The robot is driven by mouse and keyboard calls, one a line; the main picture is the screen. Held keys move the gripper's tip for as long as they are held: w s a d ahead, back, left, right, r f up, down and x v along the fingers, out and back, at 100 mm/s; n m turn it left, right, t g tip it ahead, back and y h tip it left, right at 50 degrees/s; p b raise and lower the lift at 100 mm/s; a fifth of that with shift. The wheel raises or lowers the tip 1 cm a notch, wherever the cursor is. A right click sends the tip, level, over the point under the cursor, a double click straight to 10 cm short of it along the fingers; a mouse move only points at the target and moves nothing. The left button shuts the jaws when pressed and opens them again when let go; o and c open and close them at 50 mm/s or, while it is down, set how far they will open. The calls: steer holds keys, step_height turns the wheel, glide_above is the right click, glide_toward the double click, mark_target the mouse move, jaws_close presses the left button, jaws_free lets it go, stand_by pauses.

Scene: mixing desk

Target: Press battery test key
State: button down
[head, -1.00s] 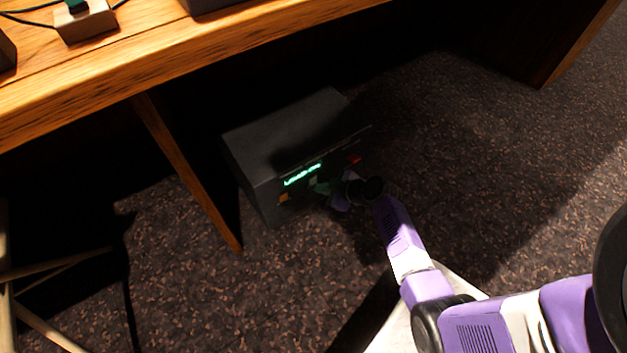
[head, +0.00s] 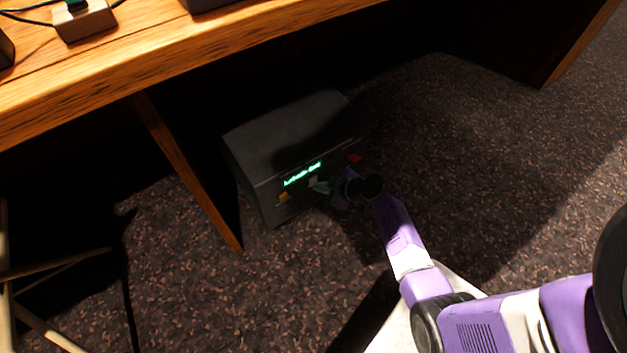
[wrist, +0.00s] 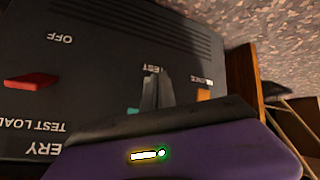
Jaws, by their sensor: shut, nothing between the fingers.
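A dark grey box (head: 285,135) with a lit green display (head: 302,174) stands on the carpet under the desk. Its front panel (wrist: 90,70) fills much of the wrist view, upside down, with labels including "OFF", "TEST LOAD" and a partly covered "TEST". My gripper (wrist: 155,92) is shut and empty, its fingertips at the panel just by the "TEST" label. A green key (wrist: 133,111) shows partly beside the fingers; they hide the rest, and I cannot tell how far it is pressed. The gripper (head: 322,187) also shows at the box front in the head view.
A red switch (wrist: 32,82) and an orange key (wrist: 204,95) sit on either side of my fingers. The wooden desk edge (head: 200,60) runs above, and a wooden support (head: 190,180) stands left of the box. Open carpet (head: 540,180) lies to the right.

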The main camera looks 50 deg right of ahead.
steer(key=shift+w+d, duration=0.1)
steer(key=shift+w, duration=0.1)
steer(key=shift+w+d+b, duration=0.1)
steer(key=shift+w+b, duration=0.2)
steer(key=shift+w, duration=0.1)
stand_by(0.7)
steer(key=shift+s, duration=0.2)
steer(key=shift+s+a, duration=0.25)
steer(key=shift+s, duration=0.35)
steer(key=shift+s+a+p, duration=0.15)
steer(key=shift+s+a, duration=0.05)
steer(key=shift+s, duration=0.6)
steer(key=shift+s+a+p, duration=0.15)
steer(key=shift+s+a, duration=0.1)
steer(key=shift+s, duration=0.55)
steer(key=shift+s+a+p, duration=0.15)
steer(key=shift+s+a, duration=0.05)
steer(key=shift+s, duration=0.6)
